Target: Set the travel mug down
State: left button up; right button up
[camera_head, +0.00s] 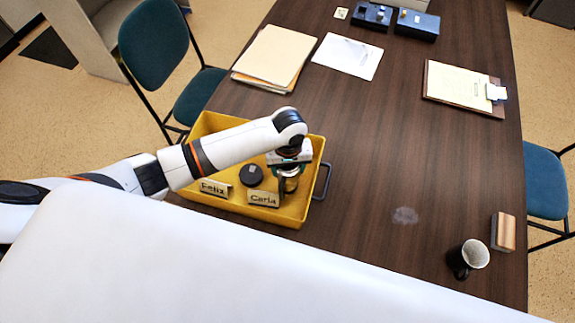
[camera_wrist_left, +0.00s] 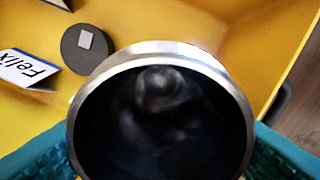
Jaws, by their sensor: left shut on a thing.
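The travel mug (camera_head: 289,185) is upright inside the yellow tray (camera_head: 318,150), near the tray's right side. Most of it is hidden by my left gripper (camera_head: 288,168) in the head view. In the left wrist view I look down into the open mug (camera_wrist_left: 160,110), with a metal rim and dark inside. The teal fingers of my left gripper (camera_wrist_left: 162,152) are on either side of it, shut on it. I cannot tell whether its base touches the tray floor. My right gripper is not in view.
The tray also holds name plates reading Felix (camera_head: 214,188) and Carla (camera_head: 263,198), and a round black object (camera_head: 251,175). A black mug (camera_head: 468,257) and a wooden block (camera_head: 503,232) stand at the table's right. Folders (camera_head: 275,55) lie behind the tray. The middle table is clear.

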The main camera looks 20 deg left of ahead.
pick_arm(q)
jog(key=shift+f, duration=0.35)
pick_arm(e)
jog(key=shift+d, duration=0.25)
pick_arm(q)
jog(key=shift+f, duration=0.1)
jog(key=o, duration=1.5)
notch_tip(320, 180, up, 12)
jog(key=shift+r+b, duration=0.15)
jog(key=shift+b, duration=0.35)
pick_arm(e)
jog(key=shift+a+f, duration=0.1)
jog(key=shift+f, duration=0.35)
